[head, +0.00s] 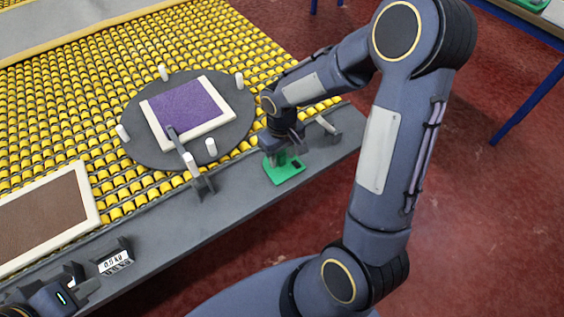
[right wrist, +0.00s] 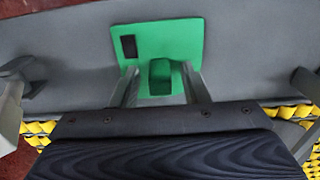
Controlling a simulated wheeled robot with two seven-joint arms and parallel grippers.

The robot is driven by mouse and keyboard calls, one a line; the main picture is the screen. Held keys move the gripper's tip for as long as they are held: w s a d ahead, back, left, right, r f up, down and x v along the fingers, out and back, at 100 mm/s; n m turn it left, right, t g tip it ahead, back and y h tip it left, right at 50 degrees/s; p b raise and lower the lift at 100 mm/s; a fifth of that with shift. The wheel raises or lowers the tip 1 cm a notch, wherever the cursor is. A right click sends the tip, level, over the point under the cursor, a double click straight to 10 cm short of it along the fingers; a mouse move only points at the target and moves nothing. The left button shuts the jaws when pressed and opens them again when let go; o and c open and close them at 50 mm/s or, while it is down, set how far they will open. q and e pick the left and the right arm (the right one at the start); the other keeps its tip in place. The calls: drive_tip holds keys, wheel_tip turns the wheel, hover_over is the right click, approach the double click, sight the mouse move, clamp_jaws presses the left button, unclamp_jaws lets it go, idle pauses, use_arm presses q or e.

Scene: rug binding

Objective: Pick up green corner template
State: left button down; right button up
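The green corner template (head: 284,173) lies flat on the grey front ledge of the table in the head view. It has a dark rectangular patch and a raised green block. My right gripper (head: 283,157) is down over it. In the right wrist view the template (right wrist: 178,38) lies under the fingertips, and my right gripper (right wrist: 160,88) is open with one finger on each side of the raised block. Gaps show between the fingers and the block. My left gripper (head: 80,284) is at the lower left, partly cut off, away from the template; its opening is unclear.
A round grey turntable (head: 140,112) with white pegs holds a purple rug (head: 185,108) with a cream border. A brown rug (head: 45,215) lies at left.

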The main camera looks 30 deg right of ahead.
clamp_jaws()
drive_tip(key=shift+r, duration=0.1)
